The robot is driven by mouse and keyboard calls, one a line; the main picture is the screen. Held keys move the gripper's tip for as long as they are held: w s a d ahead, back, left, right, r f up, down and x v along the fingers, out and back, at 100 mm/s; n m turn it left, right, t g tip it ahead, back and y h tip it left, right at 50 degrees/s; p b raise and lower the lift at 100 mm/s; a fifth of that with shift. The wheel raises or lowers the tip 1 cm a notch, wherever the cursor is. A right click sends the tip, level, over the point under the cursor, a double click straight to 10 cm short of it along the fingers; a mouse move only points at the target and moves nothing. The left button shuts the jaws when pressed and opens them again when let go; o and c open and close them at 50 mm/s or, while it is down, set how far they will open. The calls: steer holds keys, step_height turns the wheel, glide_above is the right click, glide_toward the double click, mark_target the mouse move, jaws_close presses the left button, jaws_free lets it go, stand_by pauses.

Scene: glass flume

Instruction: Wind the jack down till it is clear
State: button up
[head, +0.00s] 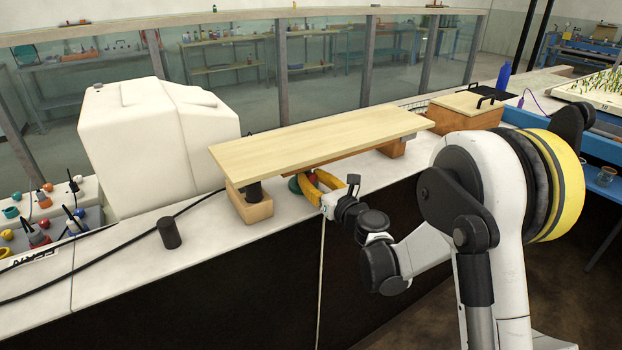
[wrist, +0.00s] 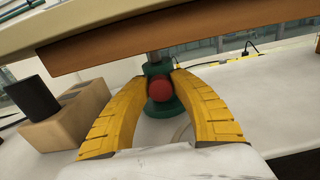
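The jack has a green body (wrist: 160,104), a red knob (wrist: 159,89) on its near side and a grey shaft (wrist: 154,63). The shaft's top meets the underside of a wooden beam (wrist: 150,45) below the pale board (head: 310,142); I cannot tell whether they touch. In the head view the jack is mostly hidden behind my gripper. My gripper (wrist: 160,78) has its yellow fingers spread, one on each side of the red knob. Green shows between the fingers and the knob. Contact with the jack is unclear.
A wooden block (head: 250,208) stands under the board's left end, another (head: 393,147) under its right. A black cylinder (head: 169,232) stands on the bench, beside a black cable. A white tank (head: 150,145) is behind left. A wooden box (head: 465,113) is at right.

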jaws_close()
steer(key=shift+n, duration=0.3)
steer(key=n, duration=0.3)
steer(key=shift+n+b, duration=0.35)
steer(key=shift+n, duration=0.05)
steer(key=shift+a+n, duration=0.1)
steer(key=shift+n, duration=2.1)
steer(key=o, duration=0.7)
jaws_free()
steer(key=shift+s, duration=0.1)
